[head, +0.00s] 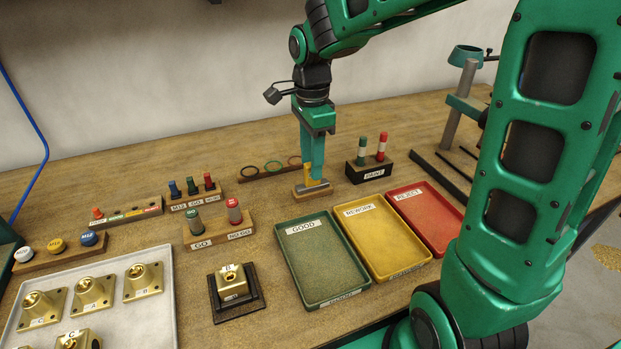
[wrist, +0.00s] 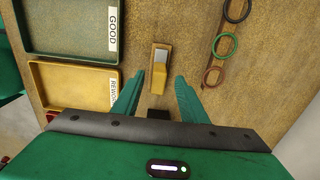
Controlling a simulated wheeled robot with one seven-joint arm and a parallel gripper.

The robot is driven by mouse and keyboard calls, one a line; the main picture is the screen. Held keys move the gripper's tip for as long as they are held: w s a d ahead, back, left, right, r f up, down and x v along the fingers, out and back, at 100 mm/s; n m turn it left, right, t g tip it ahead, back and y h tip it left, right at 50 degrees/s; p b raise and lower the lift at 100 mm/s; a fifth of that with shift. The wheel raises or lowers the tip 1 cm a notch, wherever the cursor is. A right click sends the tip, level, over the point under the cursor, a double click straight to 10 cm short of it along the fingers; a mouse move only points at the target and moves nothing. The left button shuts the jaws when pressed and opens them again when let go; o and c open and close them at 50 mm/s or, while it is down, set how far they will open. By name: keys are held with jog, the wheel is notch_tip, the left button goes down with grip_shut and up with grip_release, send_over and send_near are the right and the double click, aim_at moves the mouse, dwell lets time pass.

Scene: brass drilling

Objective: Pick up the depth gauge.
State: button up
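The depth gauge (head: 307,175) has a yellow upright part and stands on a small wooden block (head: 311,190) behind the green tray. In the wrist view the gauge (wrist: 160,78) shows a yellow part and a grey metal part on the block. My gripper (head: 316,177) points down at it from above. In the wrist view the fingers of my gripper (wrist: 159,78) are apart, one on each side of the yellow part, with gaps visible on both sides. The head view does not show clearly how far down the fingers reach.
Green GOOD (head: 320,262), yellow REWORK (head: 381,238) and red REJECT (head: 428,218) trays lie in front. A paint-marker stand (head: 371,171) is close on the right. A ring rack (head: 268,172) is behind left. The GO/NO GO plug stand (head: 219,232) is at left front.

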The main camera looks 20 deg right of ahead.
jog(key=shift+s+f, duration=0.1)
jog(key=shift+f, duration=1.5)
grip_shut()
jog(key=shift+r, duration=0.15)
